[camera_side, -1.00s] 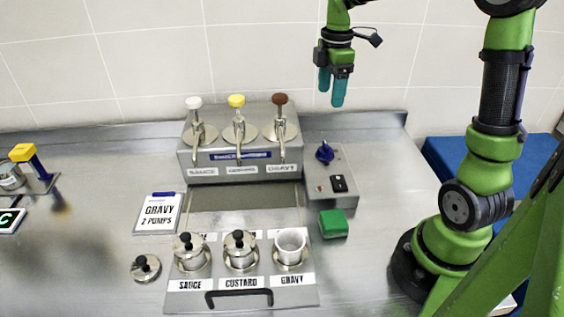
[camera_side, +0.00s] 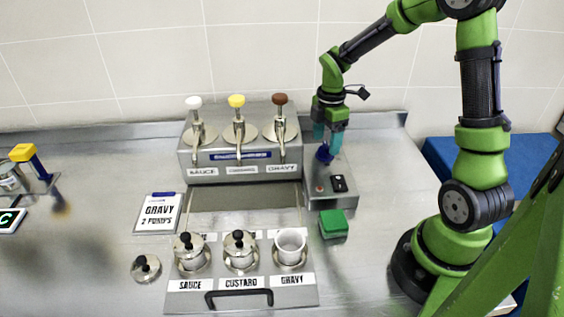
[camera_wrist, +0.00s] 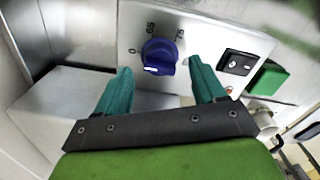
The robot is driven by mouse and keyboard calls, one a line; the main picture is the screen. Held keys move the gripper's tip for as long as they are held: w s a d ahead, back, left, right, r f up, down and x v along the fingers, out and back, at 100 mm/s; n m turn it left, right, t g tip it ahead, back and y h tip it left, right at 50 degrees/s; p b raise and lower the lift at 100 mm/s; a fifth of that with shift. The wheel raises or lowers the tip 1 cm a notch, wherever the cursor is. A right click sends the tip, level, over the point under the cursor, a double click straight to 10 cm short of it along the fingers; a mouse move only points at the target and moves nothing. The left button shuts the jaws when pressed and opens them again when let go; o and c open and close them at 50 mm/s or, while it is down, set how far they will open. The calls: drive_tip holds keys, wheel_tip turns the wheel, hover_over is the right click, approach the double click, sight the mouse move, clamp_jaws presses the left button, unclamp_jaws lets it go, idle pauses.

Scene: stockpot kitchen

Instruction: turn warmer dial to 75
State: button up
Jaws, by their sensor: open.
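The warmer dial (camera_wrist: 159,56) is a blue knob on a grey control panel (camera_wrist: 200,30). In the wrist view, printed marks around it include 0, 65 and one that looks like 75; a white pointer line on the knob is toward its lower part. In the side view the dial (camera_side: 323,154) sits below my fingers and is partly covered by them. My gripper (camera_wrist: 160,80) is open, its two teal fingers on either side of the dial in the wrist view. I cannot tell whether they touch it. It also shows in the side view (camera_side: 327,142).
A black rocker switch (camera_wrist: 238,65) is right of the dial, with a green block (camera_side: 333,223) in front of the panel. The pump dispenser (camera_side: 240,155) with white, yellow and brown knobs stands close on the left. A holder with pots (camera_side: 240,290) is in front.

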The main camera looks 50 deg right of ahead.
sight(323, 155)
drive_tip(key=shift+f, duration=1.35)
drive_tip(key=shift+c, duration=0.5)
drive_tip(key=c, duration=1)
